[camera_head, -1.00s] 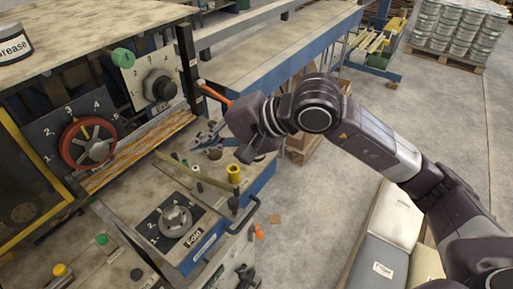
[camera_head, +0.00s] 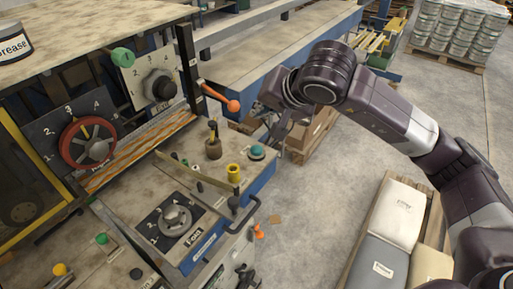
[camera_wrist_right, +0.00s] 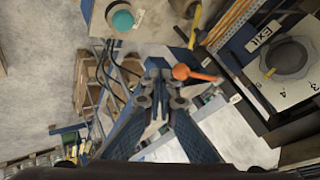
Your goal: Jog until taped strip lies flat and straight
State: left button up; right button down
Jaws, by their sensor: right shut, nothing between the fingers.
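My right gripper (camera_head: 278,132) is shut and empty, to the right of the machine's control top. In the right wrist view its fingertips (camera_wrist_right: 160,88) are together with nothing between them. A teal round button (camera_head: 257,152) sits on the control top just left of and below the gripper; it also shows in the right wrist view (camera_wrist_right: 122,20), apart from the fingers. An orange-striped band (camera_head: 140,152) runs along the machine below the dials. I cannot tell whether a taped strip lies on it. My left gripper is not in view.
An orange-knobbed lever (camera_head: 233,105) sticks out from the machine's post. A red dial (camera_head: 88,143) and a black knob (camera_head: 160,87) are on the panels. A yellow spool-like piece (camera_head: 234,173) stands near the handle. A pallet with sacks (camera_head: 400,212) is at right.

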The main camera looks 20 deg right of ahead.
jog(key=b, duration=0.4)
send_over(258, 150)
notch_tip(258, 150, down, 7)
jog(key=shift+d+f, duration=0.1)
jog(key=shift+w+f+b, duration=0.1)
jog(key=shift+f+b, duration=0.45)
jog(key=shift+f, duration=0.1)
dwell(0.7)
jog(key=shift+f+b, duration=0.4)
jog(key=shift+b, duration=0.3)
